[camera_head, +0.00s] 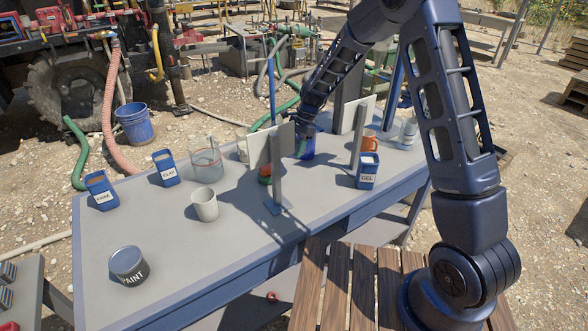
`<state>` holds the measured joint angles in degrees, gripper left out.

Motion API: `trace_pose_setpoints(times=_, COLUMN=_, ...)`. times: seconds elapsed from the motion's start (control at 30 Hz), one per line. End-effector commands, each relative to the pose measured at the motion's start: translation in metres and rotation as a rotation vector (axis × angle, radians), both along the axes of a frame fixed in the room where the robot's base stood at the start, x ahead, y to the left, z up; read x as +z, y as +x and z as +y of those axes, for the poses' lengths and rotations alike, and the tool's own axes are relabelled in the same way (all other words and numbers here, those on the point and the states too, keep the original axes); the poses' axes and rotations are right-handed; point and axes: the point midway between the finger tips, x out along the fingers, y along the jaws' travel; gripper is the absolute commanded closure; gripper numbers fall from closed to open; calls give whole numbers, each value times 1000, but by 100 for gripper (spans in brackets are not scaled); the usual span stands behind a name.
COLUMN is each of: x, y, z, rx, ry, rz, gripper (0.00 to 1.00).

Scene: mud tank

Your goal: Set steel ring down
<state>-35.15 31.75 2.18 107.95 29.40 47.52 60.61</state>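I cannot make out a steel ring in this view. My gripper (302,128) is at the far side of the table, low over the tabletop, pointing down. It is just right of a grey panel on an upright post (276,178) and close to a dark blue object (307,147) behind it. Its fingertips are small and partly hidden, so I cannot tell whether they are open or hold anything. The grey worktable (165,235) has a blue edge. A small red and green item (265,172) shows beside the post.
A paint can (128,266), white cup (204,205), clear beaker (207,165), blue CLAY box (165,168), another blue box (101,191), GEL box (367,171) and orange mug (369,140) stand on the table. A second post (356,150) rises at right. The front middle is clear.

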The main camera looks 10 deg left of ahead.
Motion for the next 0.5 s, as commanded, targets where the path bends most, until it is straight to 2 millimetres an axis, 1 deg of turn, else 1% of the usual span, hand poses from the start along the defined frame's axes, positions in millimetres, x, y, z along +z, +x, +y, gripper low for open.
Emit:
trace_pose_setpoints(times=0.03, x=-12, y=0, z=0, rx=-1, ry=-2, rz=3, gripper=77)
trace_pose_setpoints(times=0.2, x=-44, y=0, z=0, rx=0, ry=-2, rz=2, gripper=77)
trace_pose_setpoints(times=0.3, x=-56, y=0, z=0, rx=-1, ry=0, rz=2, gripper=77)
trace_pose_setpoints(times=0.5, x=-66, y=0, z=0, rx=0, ry=1, rz=1, gripper=77)
